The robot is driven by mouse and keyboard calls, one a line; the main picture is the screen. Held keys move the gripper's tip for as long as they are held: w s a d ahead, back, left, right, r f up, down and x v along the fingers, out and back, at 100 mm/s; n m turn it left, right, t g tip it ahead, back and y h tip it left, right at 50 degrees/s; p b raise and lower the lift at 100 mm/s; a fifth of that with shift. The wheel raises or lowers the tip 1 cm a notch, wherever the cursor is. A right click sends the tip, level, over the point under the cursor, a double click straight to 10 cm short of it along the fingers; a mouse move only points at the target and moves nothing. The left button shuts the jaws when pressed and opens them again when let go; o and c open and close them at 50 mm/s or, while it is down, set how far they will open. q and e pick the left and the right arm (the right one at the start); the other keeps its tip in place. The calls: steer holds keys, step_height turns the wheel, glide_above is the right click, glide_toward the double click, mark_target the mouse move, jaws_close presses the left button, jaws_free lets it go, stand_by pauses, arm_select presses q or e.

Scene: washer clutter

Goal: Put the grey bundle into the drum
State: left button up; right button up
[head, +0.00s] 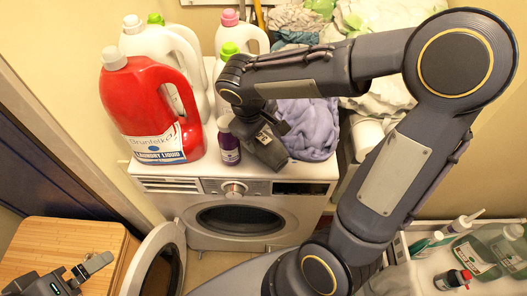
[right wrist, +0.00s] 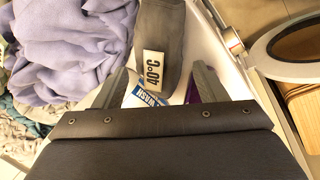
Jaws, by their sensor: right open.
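The grey bundle (head: 268,154) lies at the front of the washer's top, partly hidden by my right gripper. In the right wrist view the grey bundle (right wrist: 172,30) carries a white 40°C tag and lies just beyond my fingertips. My right gripper (right wrist: 160,82) is open above the near end of the bundle and not closed on it. The drum (head: 240,219) shows as a dark round opening in the washer's front, below the top. My left gripper (head: 88,270) is low at the left by a wooden surface; its jaw state is unclear.
A purple bottle (head: 229,148) stands close left of the bundle, and lavender cloth (head: 312,130) lies right behind it. A red detergent jug (head: 150,105) and white jugs (head: 165,40) crowd the left. The washer door (head: 158,262) hangs open to the left.

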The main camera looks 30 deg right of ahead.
mark_target(261, 141)
steer(key=shift+w+a+f, duration=0.1)
steer(key=shift+w+f, duration=0.3)
steer(key=shift+f, duration=0.35)
steer(key=x, duration=0.7)
steer(key=shift+s, duration=0.1)
steer(key=shift+c, duration=0.5)
steer(key=c, duration=0.7)
steer(key=shift+o, duration=0.2)
steer(key=shift+r, duration=0.15)
